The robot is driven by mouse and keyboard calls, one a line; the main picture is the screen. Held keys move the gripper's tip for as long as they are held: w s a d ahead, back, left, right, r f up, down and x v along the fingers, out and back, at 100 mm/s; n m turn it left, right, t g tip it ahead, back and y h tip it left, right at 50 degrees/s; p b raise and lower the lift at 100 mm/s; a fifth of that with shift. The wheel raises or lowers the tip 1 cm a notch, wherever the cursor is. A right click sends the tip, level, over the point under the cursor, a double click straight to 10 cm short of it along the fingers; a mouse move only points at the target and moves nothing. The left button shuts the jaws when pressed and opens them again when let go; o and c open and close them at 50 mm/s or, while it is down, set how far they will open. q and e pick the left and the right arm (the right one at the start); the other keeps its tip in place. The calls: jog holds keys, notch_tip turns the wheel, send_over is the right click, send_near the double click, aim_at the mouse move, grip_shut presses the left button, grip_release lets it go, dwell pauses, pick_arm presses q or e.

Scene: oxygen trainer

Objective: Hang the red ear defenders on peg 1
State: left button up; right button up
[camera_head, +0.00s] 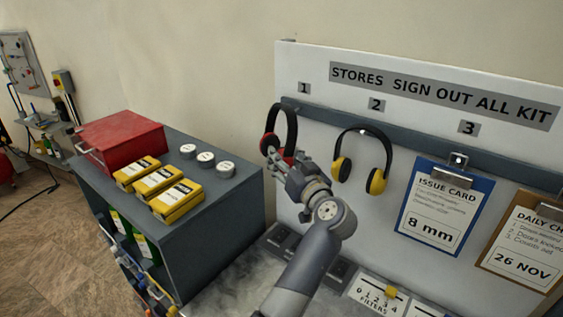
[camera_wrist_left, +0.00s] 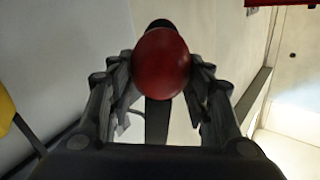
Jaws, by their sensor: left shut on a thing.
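The red ear defenders (camera_head: 291,124), with a black headband and red cups, are upright against the board below the label 1 (camera_head: 304,88). My left gripper (camera_head: 279,165) is shut on them low down, at the cups. In the left wrist view a round red cup (camera_wrist_left: 162,63) sits between the two fingers of my left gripper (camera_wrist_left: 160,78). I cannot make out peg 1 itself, nor whether the headband rests on it. My right gripper is not in view.
Yellow ear defenders (camera_head: 376,180) hang under label 2, just right of my gripper. A blue clipboard (camera_head: 443,208) hangs under label 3, and a brown clipboard (camera_head: 520,240) is farther right. A grey cabinet (camera_head: 222,200) with yellow boxes and a red case (camera_head: 118,140) stands left.

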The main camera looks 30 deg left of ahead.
aim_at(297, 159)
pick_arm(q)
jog(key=shift+w+d, duration=0.15)
jog(key=shift+w, duration=0.65)
jog(key=shift+w+d, duration=0.1)
jog(key=shift+w, duration=0.65)
jog(key=shift+w+d+f, duration=0.1)
jog(key=shift+w+f, duration=0.3)
jog(key=shift+f, duration=0.25)
jog(key=shift+f, duration=0.1)
jog(key=o, duration=1.1)
jog(key=shift+o, duration=1.1)
jog(key=shift+w+d+f, duration=0.1)
jog(key=shift+w, duration=0.2)
jog(key=shift+f, duration=0.1)
